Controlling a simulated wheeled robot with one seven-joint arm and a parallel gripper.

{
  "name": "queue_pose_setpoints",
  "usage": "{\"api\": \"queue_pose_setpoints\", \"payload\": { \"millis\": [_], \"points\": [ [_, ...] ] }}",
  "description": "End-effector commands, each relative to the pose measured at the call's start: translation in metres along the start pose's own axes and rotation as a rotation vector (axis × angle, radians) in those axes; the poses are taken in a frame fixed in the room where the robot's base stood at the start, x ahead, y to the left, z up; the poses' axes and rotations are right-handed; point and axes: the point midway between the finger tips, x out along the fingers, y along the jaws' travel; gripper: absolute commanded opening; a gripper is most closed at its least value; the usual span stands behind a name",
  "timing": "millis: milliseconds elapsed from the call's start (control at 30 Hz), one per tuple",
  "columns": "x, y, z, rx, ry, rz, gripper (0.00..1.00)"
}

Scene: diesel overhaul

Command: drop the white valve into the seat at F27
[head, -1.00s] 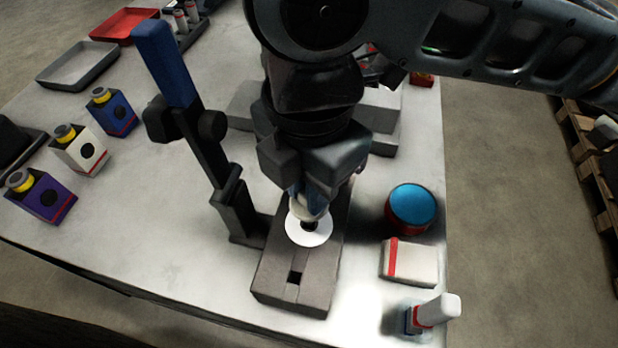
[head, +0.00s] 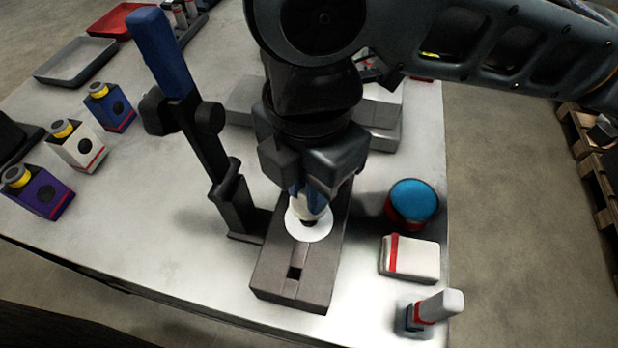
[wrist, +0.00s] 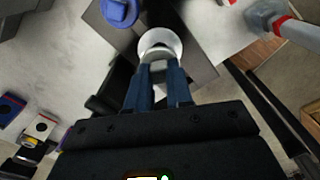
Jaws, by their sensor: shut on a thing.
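The white valve (head: 309,230) shows as a pale round disc at my fingertips, over the far part of a dark grey block with a square hole. My gripper (head: 311,208) is shut on it, with blue fingers pointing down. In the wrist view the white valve (wrist: 159,38) lies just beyond the blue fingertips of my gripper (wrist: 158,66). I cannot tell whether the valve touches the block (head: 280,285). No F27 mark is readable, and any seat under the valve is hidden.
A black stand with a blue handle (head: 160,50) rises close left of my gripper. A blue-topped can (head: 414,200), a white-and-red box (head: 412,258) and a white-capped bottle (head: 438,306) stand to the right.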

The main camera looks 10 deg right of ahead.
Motion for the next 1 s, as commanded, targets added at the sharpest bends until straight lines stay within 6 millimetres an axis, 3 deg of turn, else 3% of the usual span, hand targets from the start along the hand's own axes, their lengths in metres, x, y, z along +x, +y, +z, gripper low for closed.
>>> {"api": "queue_pose_setpoints", "payload": {
  "millis": [1000],
  "points": [
    [0.012, 0.0, 0.0, 0.0, 0.0, 0.0, 0.0]
  ]
}}
